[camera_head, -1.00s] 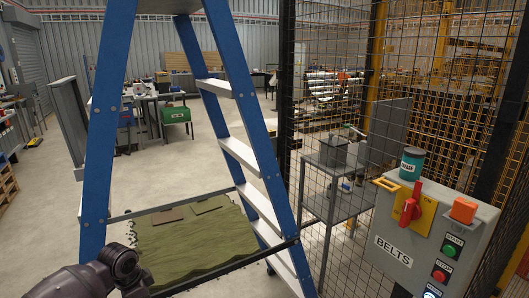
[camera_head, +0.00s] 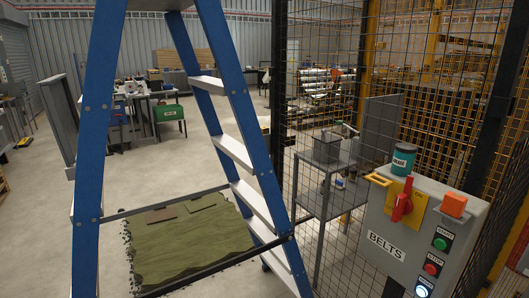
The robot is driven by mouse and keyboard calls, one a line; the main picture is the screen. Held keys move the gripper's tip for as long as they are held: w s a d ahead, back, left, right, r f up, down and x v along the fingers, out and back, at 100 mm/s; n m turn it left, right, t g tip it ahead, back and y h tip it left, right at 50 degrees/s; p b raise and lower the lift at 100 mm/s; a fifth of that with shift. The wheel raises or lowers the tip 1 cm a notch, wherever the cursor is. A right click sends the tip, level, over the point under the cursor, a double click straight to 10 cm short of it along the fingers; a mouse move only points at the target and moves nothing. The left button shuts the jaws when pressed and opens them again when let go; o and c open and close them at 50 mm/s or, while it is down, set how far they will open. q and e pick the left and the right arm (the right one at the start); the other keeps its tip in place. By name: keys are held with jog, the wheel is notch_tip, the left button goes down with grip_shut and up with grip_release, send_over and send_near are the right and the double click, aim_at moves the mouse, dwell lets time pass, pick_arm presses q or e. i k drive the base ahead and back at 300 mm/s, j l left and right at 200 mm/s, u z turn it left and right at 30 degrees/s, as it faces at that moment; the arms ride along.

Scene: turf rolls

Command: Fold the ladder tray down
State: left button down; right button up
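A blue stepladder (camera_head: 96,130) with pale treads (camera_head: 235,150) stands open close in front of me. At its top, cut off by the picture's upper edge, is a grey flat part (camera_head: 159,5); I cannot tell whether this is the ladder tray or the top step. No other part is clearly a tray. Dark spreader bars (camera_head: 215,265) cross between the ladder's legs low down. Neither of my grippers is in view.
A mesh fence (camera_head: 300,110) with dark posts stands right of the ladder. A grey shelf cart (camera_head: 330,205) stands behind the mesh. Floor at the left is mostly clear.

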aim_at(55, 94)
jog(key=k+j+u, duration=0.15)
jog(key=j+u, duration=0.15)
jog(key=j, duration=0.5)
jog(key=k+j+u, duration=0.1)
jog(key=j+u, duration=0.15)
jog(key=j, duration=0.6)
